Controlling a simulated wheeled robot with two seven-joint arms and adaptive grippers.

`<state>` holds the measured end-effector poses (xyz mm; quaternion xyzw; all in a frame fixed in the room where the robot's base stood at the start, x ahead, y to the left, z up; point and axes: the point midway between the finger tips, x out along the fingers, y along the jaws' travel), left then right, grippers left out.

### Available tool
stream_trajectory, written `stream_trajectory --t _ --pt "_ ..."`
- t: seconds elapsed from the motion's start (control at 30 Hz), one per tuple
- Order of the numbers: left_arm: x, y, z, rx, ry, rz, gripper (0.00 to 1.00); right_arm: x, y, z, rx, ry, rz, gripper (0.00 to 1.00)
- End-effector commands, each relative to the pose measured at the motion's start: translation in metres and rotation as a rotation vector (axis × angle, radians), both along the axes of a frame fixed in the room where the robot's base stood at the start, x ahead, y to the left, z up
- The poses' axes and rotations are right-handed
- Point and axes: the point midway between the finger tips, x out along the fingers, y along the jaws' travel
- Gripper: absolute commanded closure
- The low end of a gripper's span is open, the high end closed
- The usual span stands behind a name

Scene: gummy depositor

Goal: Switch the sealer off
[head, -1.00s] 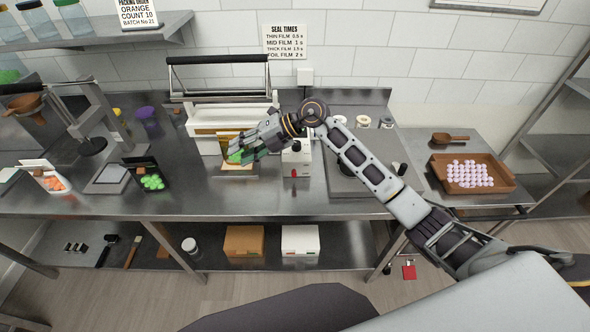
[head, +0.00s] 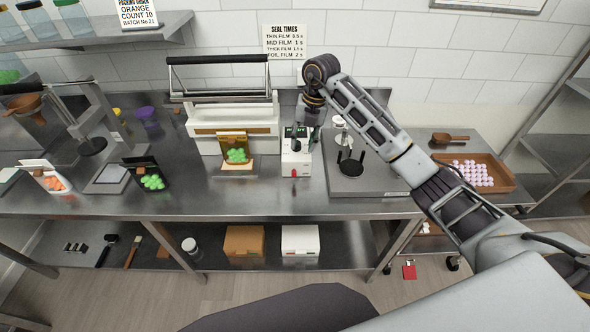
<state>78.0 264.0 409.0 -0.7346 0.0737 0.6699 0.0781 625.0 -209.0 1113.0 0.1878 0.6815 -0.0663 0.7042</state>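The sealer (head: 205,131) is a white bench unit with a raised black bar handle, at the back of the steel counter. A small white control box (head: 297,168) with a dark display and a red part low on its front stands just right of it. My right gripper (head: 305,143) points down over the top of this box. Its fingers overlap the box, so contact and finger gap are unclear. A brown pouch with green gummies (head: 236,150) stands on a small ledge in front of the sealer. My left gripper is out of view.
A plate with a black pronged stand (head: 351,165) is right of the control box. A brown tray of pale gummies (head: 508,186) and a scoop lie farther right. Another pouch with green gummies (head: 151,181) stands left.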

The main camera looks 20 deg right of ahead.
Motion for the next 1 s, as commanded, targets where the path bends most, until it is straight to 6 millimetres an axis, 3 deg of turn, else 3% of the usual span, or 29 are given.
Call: stream_trajectory --t 0.47,1.0 --pt "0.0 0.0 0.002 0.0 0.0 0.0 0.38 0.0 0.003 -0.009 0.005 0.001 0.002 0.63" --pt "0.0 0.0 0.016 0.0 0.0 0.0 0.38 0.004 0.013 -0.07 0.005 0.003 0.002 0.63"
